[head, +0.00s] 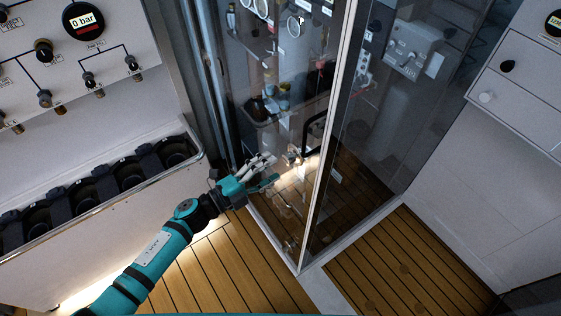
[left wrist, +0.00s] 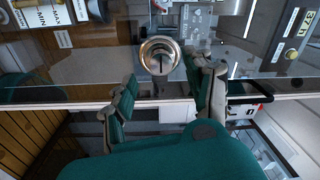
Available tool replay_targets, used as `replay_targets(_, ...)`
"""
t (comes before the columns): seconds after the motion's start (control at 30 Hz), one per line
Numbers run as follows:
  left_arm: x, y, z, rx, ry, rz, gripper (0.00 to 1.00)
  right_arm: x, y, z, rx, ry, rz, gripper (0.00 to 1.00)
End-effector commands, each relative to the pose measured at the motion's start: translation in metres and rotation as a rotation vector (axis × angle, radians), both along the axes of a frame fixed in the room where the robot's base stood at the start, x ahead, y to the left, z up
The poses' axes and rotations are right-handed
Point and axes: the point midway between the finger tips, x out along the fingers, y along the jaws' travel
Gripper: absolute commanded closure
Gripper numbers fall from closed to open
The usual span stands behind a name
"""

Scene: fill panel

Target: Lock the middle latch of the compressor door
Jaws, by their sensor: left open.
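The compressor door is a tall glass panel with a pale metal frame (head: 325,165). A small metal latch (head: 294,155) sits on the glass near the door's black handle (head: 314,128). In the left wrist view the latch is a round silver knob with a slot-like centre (left wrist: 159,55). My left gripper (head: 268,170) is open, close in front of the glass and just left of the latch. In the left wrist view its fingers (left wrist: 165,76) are spread, with the knob ahead between their tips. I cannot tell whether they touch it. My right gripper is not in view.
A panel with a gauge reading 0 bar (head: 83,21) and valve knobs stands at the left. Below it is a tray rail (head: 110,195) with black holders. A white cabinet (head: 490,150) stands at the right. The wooden floor (head: 225,265) is clear.

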Motion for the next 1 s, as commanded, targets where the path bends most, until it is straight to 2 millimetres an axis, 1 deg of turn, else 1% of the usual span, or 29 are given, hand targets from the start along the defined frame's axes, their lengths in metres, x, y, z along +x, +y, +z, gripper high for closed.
replay_targets(0.03,-0.008,0.011,-0.002,0.003,0.003,0.000,0.47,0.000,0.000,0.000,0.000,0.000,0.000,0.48)
replay_targets(0.2,-0.028,0.038,-0.003,0.001,0.003,0.000,0.47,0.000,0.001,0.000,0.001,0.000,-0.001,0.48)
replay_targets(0.4,-0.041,0.057,-0.003,-0.001,0.002,0.001,0.47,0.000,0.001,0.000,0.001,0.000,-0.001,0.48)
replay_targets(0.53,-0.044,0.060,-0.003,-0.002,0.000,-0.001,0.47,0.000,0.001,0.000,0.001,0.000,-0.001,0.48)
replay_targets(1.0,-0.043,0.060,-0.003,-0.001,0.000,0.000,0.47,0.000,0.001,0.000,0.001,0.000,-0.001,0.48)
